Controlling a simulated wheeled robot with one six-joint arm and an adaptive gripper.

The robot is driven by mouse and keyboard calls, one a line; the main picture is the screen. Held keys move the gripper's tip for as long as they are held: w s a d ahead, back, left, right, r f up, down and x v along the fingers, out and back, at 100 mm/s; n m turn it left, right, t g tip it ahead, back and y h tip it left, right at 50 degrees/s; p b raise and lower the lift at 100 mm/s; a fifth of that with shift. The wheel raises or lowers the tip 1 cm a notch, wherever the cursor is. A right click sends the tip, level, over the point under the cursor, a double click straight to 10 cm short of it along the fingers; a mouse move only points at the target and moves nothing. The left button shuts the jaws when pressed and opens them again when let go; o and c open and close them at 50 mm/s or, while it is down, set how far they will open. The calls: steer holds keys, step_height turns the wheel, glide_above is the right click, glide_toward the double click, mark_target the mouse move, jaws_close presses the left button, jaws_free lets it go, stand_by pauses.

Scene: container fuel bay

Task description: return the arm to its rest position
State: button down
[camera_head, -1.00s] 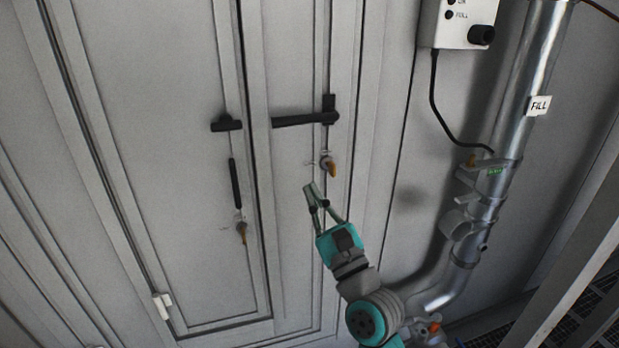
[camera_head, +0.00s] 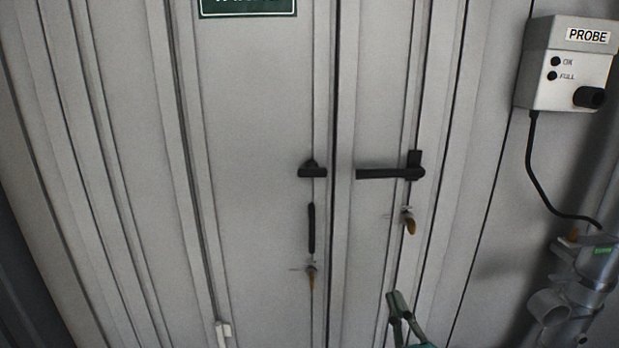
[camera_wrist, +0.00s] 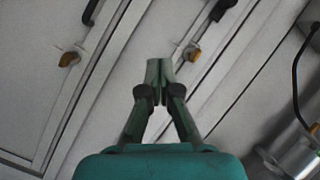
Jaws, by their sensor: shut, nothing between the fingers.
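My gripper (camera_head: 399,306) shows at the bottom edge of the head view, right of centre, with most of the arm out of frame. In the wrist view my gripper (camera_wrist: 159,72) points at the grey doors with its two fingertips together and nothing between them. It is apart from the black door handle (camera_head: 390,173) and from the key (camera_head: 409,223) in the lock below that handle. In the head view the gripper's tips are below that key.
The left door has a black latch (camera_head: 312,171), a vertical black handle (camera_head: 311,228) and a second key (camera_head: 311,280). A probe box (camera_head: 567,65) with a black cable (camera_head: 535,165) hangs at the right. A metal pipe (camera_head: 597,265) stands below it.

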steer(key=s+d+f+n+g+h, duration=0.2)
steer(key=s+f+n+g+h, duration=0.15)
steer(key=s+f+n, duration=1.1)
steer(key=s+f+n+g, duration=0.1)
steer(key=s+n, duration=0.3)
steer(key=s, duration=0.5)
steer(key=s+f+n+g, duration=0.1)
steer(key=s+f+n, duration=0.3)
steer(key=s, duration=0.5)
steer(key=s+f+n+g, duration=0.2)
steer(key=s+n, duration=0.2)
steer(key=s, duration=0.5)
steer(key=shift+s+a+f, duration=0.25)
steer(key=shift+f, duration=0.1)
steer(key=shift+r, duration=0.1)
